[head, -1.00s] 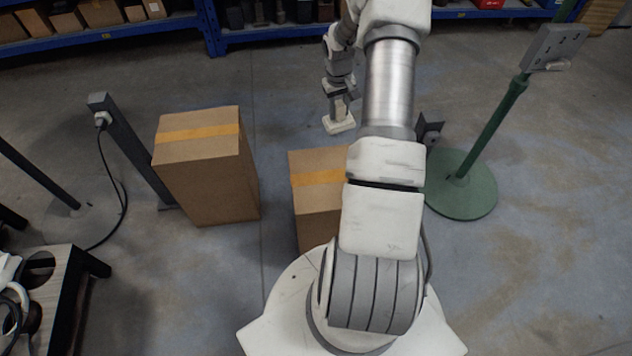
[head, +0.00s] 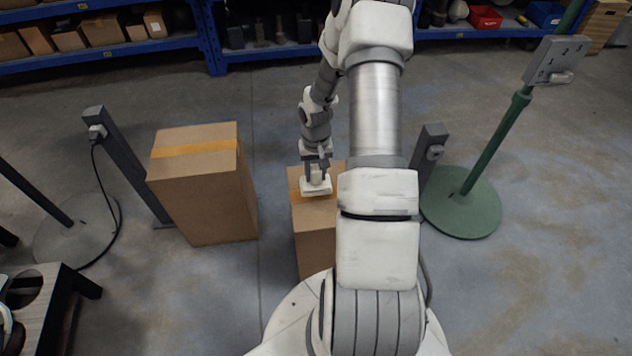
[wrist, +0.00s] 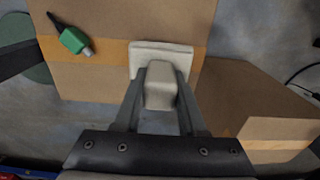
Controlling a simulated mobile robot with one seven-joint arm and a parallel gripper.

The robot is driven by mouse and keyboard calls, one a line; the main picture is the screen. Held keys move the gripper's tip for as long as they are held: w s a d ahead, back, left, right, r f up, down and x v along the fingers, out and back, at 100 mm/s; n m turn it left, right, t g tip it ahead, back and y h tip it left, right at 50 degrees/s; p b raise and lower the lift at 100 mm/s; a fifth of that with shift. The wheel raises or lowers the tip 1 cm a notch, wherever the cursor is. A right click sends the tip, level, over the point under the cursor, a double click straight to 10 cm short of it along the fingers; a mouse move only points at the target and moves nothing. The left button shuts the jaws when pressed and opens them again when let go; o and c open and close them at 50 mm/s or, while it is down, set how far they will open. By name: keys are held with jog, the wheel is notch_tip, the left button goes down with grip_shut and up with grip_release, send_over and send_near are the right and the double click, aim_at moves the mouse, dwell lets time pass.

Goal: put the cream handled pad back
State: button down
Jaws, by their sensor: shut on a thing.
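My gripper (head: 318,174) is shut on the cream handled pad (head: 316,188), flat side down. In the wrist view the two fingers (wrist: 160,100) close around its raised block handle, and the square base of the pad (wrist: 160,50) shows beyond them. The pad is over the top of the nearer cardboard box (head: 314,225), by its orange tape band. I cannot tell whether it touches the box. My arm hides the right part of this box in the head view.
A green connector with a dark lead (wrist: 75,40) lies on the same box top in the wrist view. A taller cardboard box (head: 205,200) stands to the left, with a gap between. A green stand (head: 462,205) and dark posts (head: 125,160) flank the boxes.

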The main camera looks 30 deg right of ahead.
aim_at(316, 181)
notch_tip(316, 181, down, 4)
jog(key=shift+r+b, duration=0.25)
jog(key=shift+b, duration=0.3)
jog(key=shift+c, duration=2.4)
grip_release()
jog(key=shift+r, duration=0.1)
notch_tip(316, 181, up, 12)
jog(key=p, duration=0.3)
jog(key=shift+p, duration=0.35)
